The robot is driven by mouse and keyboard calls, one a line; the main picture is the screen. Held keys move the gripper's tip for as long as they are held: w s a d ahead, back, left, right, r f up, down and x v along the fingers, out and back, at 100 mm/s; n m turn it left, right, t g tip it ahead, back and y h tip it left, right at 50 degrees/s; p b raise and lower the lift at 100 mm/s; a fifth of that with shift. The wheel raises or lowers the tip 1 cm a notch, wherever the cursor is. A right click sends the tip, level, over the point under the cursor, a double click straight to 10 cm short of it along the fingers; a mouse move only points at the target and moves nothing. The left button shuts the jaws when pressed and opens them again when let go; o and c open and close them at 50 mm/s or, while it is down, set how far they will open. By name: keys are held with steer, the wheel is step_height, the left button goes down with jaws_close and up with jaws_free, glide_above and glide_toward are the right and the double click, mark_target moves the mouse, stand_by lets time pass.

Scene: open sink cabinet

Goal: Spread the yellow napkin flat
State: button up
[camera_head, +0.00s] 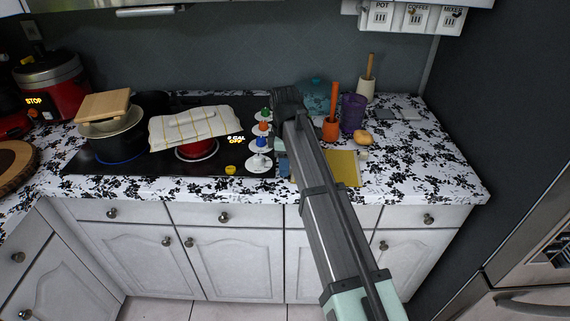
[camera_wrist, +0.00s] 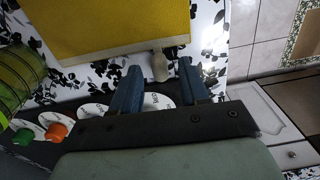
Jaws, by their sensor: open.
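The yellow napkin (camera_head: 345,168) lies on the patterned counter near its front edge, right of the cooktop. My arm hides part of it in the head view. In the wrist view, the napkin (camera_wrist: 100,25) fills the upper left as a flat-looking yellow sheet with a paler border along its lower edge. I cannot tell whether it is folded. My gripper (camera_wrist: 157,66) is open, with its two blue fingers apart and pointing towards the napkin's edge. A small pale object (camera_wrist: 160,66) shows between the fingertips, beside the napkin. No napkin cloth is between the fingers.
An orange cup (camera_head: 330,130), a purple cup (camera_head: 353,115) and a potato-like item (camera_head: 363,138) stand behind the napkin. A checked cloth (camera_head: 195,126) covers a red pot.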

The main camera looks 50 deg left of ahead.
steer(key=shift+f, duration=0.3)
jaws_close()
stand_by(0.4)
